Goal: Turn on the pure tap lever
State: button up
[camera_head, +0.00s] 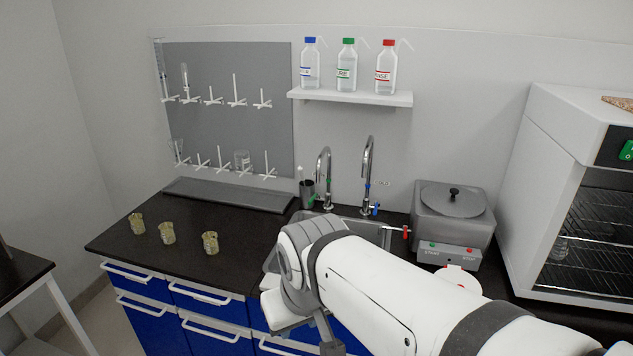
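Two chrome gooseneck taps stand at the back of the sink. The left tap (327,180) has small green parts, with a green lever (313,198) low on its left side. The right tap (368,178) has a blue lever (376,209) at its base. I see no readable name on either tap. My gripper (329,338) is at the bottom middle, below and in front of the taps and apart from them. My white wrist hides most of it, so its fingers cannot be made out.
My arm covers much of the sink (372,229). A grey lidded bath (452,212) and a white cabinet (555,190) stand to the right. Three beakers (167,233) stand on the left counter. A shelf (350,97) with three bottles hangs above the taps.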

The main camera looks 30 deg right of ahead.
aim_at(318, 195)
jog(key=z, duration=0.3)
jog(key=i, duration=0.65)
jog(key=z, duration=0.2)
jog(key=k, duration=0.8)
jog(key=z, duration=0.15)
jog(key=i, duration=0.8)
